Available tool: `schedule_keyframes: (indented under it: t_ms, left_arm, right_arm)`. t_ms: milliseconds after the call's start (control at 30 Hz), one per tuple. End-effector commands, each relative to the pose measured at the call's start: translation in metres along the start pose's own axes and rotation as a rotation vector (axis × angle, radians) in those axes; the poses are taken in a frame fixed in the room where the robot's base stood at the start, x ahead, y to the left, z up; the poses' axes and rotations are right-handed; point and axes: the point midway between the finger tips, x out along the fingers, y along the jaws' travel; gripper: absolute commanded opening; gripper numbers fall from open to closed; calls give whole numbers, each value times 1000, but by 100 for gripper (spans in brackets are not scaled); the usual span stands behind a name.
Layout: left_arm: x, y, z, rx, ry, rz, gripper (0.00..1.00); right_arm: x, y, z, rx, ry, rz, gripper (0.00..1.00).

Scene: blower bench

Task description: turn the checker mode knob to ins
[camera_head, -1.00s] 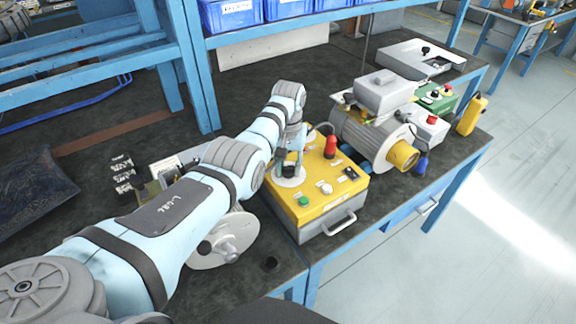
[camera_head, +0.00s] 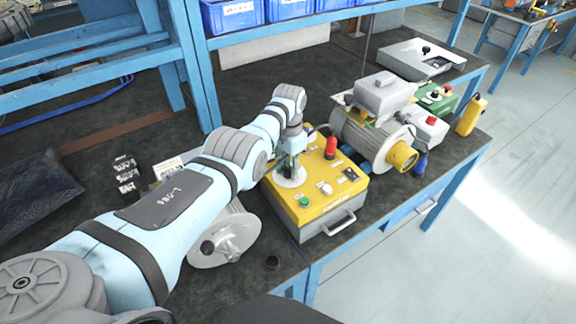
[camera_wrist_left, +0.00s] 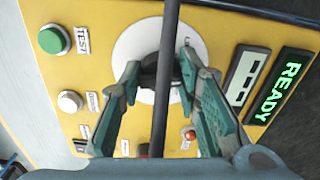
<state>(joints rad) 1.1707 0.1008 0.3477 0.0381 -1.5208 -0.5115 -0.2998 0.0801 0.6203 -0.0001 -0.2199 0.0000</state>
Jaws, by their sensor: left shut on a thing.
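The checker (camera_head: 320,205) is a yellow-topped box with a grey front and handle, on the bench. Its mode knob (camera_wrist_left: 150,70) is dark and sits on a round white dial (camera_wrist_left: 128,48) in the left wrist view. My left gripper (camera_wrist_left: 158,72) points down at the panel and is shut on the knob, a finger on each side. A dark bar crosses the wrist view and hides part of the knob and the dial lettering, so I cannot read the setting. In the head view the left gripper (camera_head: 290,168) stands over the white dial. The right gripper is not in view.
The panel has a green TEST button (camera_wrist_left: 53,39), a white button (camera_wrist_left: 70,101) and a display (camera_wrist_left: 280,85) reading READY. A red plug-like part (camera_head: 331,148) stands at the checker's back. A blower motor (camera_head: 370,135) is to the right, a grey flanged part (camera_head: 228,240) to the left.

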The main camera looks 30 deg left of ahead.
Motion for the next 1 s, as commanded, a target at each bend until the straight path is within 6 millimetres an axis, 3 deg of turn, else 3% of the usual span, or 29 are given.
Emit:
schedule_keyframes:
  t_ms: [400,900,933,1000]
  left_arm:
    - [0,1,-2,186,5,1,2]
    - [0,2,-2,205,6,2,2]
    - [0,2,-2,205,6,2,35]
    - [0,2,-2,204,5,2,46]
  right_arm:
    - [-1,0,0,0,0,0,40]
    - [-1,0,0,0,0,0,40]
    - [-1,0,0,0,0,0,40]
    - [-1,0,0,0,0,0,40]
